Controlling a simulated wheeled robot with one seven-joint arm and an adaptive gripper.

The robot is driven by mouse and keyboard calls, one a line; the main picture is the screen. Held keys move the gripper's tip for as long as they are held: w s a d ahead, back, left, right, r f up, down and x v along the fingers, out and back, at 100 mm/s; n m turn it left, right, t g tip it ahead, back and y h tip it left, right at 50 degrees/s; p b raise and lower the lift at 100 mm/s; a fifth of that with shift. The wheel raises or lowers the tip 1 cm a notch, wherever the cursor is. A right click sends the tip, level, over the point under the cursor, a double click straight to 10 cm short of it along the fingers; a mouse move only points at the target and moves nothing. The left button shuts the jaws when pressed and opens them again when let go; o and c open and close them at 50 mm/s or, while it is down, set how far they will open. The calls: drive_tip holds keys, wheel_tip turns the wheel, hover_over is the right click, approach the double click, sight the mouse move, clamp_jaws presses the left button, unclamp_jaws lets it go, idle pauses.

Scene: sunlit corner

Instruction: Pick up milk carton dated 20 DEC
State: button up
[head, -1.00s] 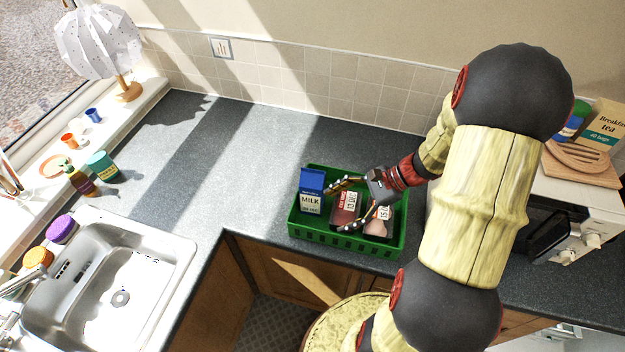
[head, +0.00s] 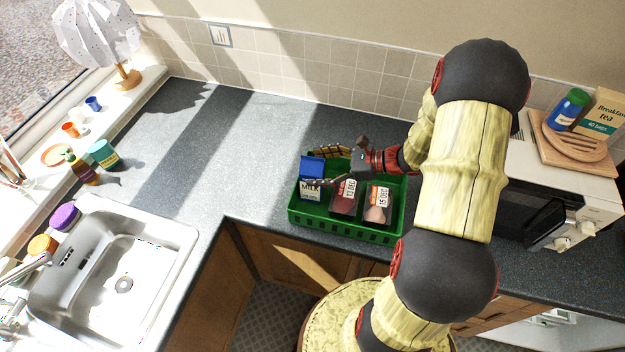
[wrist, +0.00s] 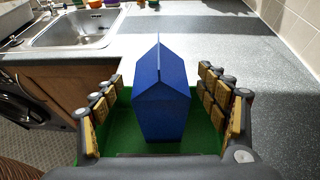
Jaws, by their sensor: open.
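The milk carton (head: 311,186) is blue and white and stands upright at the left end of the green crate (head: 345,229). Its "MILK" label shows in the head view, but its date is partly hidden by a finger and too small to read. In the wrist view the blue carton (wrist: 161,100) stands centred between the fingers, apart from both. My gripper (head: 322,168) is open around the carton's upper part, one finger on the far side and one in front; it also shows in the wrist view (wrist: 163,110).
Two meat packs, one marked 13 DEC (head: 345,197) and one marked 15 DEC (head: 378,205), lie in the crate right of the carton. A microwave (head: 540,205) stands to the right, a sink (head: 125,262) to the left. The counter (head: 235,150) left of the crate is clear.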

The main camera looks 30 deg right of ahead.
drive_tip(key=shift+x, duration=0.85)
drive_tip(key=c, duration=1.9)
clamp_jaws()
